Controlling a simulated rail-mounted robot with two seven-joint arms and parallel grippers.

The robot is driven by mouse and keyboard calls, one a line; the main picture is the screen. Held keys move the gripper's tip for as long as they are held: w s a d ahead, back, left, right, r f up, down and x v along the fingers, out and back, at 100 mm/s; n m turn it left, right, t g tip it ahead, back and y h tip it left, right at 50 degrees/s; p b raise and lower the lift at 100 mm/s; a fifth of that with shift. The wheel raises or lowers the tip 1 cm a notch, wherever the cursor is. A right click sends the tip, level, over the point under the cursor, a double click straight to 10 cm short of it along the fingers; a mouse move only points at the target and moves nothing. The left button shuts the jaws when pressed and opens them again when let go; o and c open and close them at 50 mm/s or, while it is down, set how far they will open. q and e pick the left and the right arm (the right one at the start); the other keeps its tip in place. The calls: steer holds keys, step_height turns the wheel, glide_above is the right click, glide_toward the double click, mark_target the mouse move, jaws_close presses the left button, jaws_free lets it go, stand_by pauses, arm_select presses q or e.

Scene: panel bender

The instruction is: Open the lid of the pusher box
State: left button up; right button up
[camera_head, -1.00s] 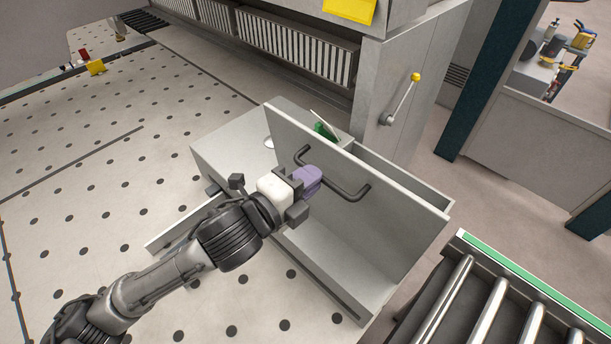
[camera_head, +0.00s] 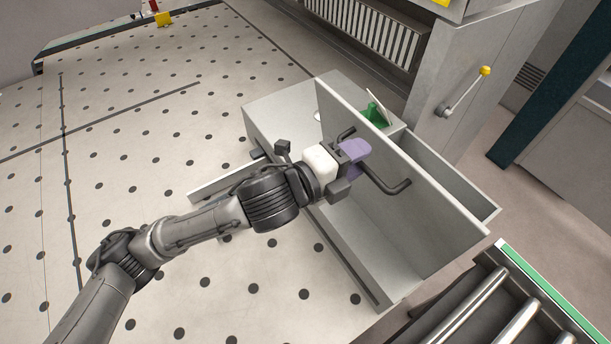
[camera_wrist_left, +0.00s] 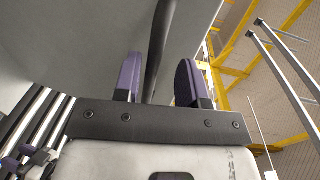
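The pusher box (camera_head: 279,112) is a light grey metal box at the edge of the perforated table. Its lid (camera_head: 418,190) is a flat grey panel standing steeply up, with the box's inside partly visible behind it. A dark bar handle (camera_head: 391,188) is on the lid's near face. My left gripper (camera_head: 362,154), with purple fingertips, is at this handle. In the left wrist view the handle bar (camera_wrist_left: 160,50) runs between the two fingers, with a gap beside the right finger.
A green item (camera_head: 374,116) sits in the box behind the lid. A roller conveyor (camera_head: 470,308) with a green edge stands at lower right. A grey cabinet with a yellow-knobbed lever (camera_head: 465,91) is behind the box. The perforated table (camera_head: 110,160) is mostly clear.

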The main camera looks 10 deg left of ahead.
arm_select(q)
steer(key=b+v, duration=0.2)
steer(key=v, duration=1.1)
arm_select(e)
steer(key=shift+f, duration=1.25)
arm_select(q)
steer(key=shift+a+f, duration=0.1)
